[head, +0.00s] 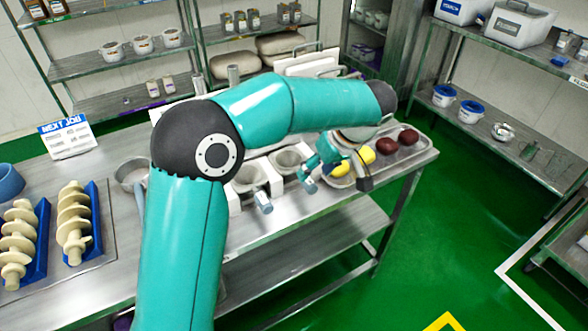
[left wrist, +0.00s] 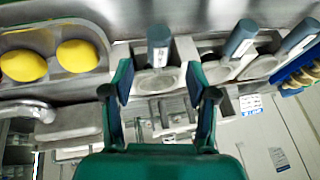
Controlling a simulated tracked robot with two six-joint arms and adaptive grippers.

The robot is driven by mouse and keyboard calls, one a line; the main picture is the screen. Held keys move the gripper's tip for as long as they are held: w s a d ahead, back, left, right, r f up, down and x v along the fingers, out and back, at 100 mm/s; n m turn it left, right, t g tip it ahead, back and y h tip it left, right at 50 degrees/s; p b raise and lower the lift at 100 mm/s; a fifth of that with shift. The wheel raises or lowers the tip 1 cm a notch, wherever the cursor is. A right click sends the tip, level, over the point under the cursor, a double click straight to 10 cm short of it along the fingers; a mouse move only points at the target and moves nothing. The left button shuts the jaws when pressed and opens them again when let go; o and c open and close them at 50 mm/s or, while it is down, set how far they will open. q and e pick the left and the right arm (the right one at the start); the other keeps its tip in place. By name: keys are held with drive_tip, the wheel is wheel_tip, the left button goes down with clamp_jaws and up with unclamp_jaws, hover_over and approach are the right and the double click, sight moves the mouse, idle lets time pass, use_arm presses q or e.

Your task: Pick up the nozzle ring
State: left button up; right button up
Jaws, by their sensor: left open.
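Grey round pieces with blue-grey handles sit in pale holders in a row on the steel table. I take the nozzle ring (left wrist: 158,82) to be the one between my fingers in the left wrist view, but cannot be sure. In the head view my gripper hides most of it. Two similar pieces stand to its left in the head view: one near (head: 288,159), one further left (head: 249,177). My left gripper (head: 336,174) is open and empty, its fingers apart on either side of that piece (left wrist: 160,90). I cannot tell the height gap. My right gripper is not in view.
Yellow dough balls (head: 362,157) and dark red ones (head: 398,141) lie in a tray by the table's right end. Cream augers in blue racks (head: 95,235) and a sign (head: 67,137) stand at the left. Shelves (head: 125,62) line the back wall.

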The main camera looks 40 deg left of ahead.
use_arm(q)
drive_tip(key=shift+a+p+x, duration=0.15)
drive_tip(key=shift+p+x, duration=0.1)
drive_tip(key=shift+x, duration=1.5)
drive_tip(key=shift+a+p+x, duration=0.1)
drive_tip(key=shift+p+x, duration=0.15)
drive_tip(key=shift+x, duration=1.55)
drive_tip(key=shift+w+r, duration=0.1)
drive_tip(key=shift+w, duration=0.05)
clamp_jaws()
